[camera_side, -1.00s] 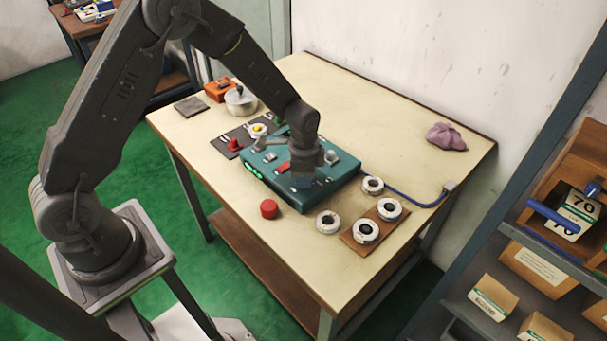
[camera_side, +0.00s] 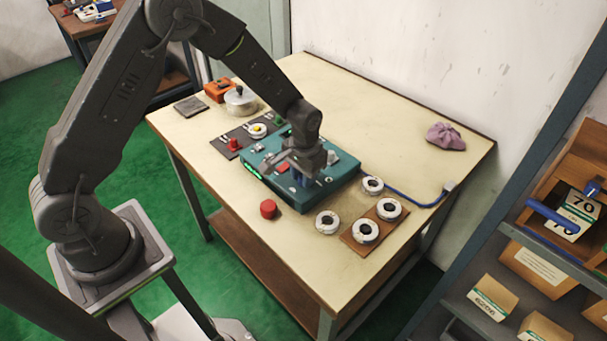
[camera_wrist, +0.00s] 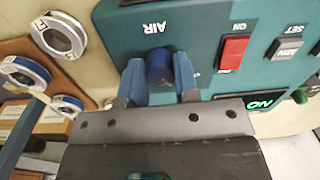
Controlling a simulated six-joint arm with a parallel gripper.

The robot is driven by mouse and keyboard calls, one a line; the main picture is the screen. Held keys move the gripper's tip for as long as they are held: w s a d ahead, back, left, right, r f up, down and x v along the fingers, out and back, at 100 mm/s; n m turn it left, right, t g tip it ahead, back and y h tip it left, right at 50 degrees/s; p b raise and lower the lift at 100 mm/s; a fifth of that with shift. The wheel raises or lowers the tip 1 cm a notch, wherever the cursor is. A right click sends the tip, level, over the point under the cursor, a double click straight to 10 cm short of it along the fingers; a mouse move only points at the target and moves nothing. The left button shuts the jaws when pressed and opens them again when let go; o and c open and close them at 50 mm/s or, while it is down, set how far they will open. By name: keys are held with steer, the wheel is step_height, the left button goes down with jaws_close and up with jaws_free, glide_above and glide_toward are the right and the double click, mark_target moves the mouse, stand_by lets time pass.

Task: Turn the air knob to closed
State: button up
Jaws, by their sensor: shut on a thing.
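The teal control box (camera_side: 262,158) lies on the table under my gripper (camera_side: 300,180). In the wrist view the dark blue air knob (camera_wrist: 158,66) stands on the box face beside the white word AIR. My gripper (camera_wrist: 160,75) has its two blue fingers on either side of the knob and is shut on it. The knob's pointer and any closed mark cannot be made out. In the side view my wrist and fingers hide most of the knob.
A red switch (camera_wrist: 234,50) marked ON and a grey button (camera_wrist: 285,49) sit beside the knob. A green ON light (camera_wrist: 262,101) is lit. A blue hose (camera_side: 410,203) runs right.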

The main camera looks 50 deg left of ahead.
steer(key=shift+w+n, duration=0.1)
steer(key=shift+n, duration=0.5)
steer(key=o, duration=0.9)
steer(key=shift+r, duration=0.15)
steer(key=r, duration=1.3)
steer(key=shift+d+r, duration=0.2)
steer(key=shift+r, duration=0.1)
steer(key=shift+r, duration=0.1)
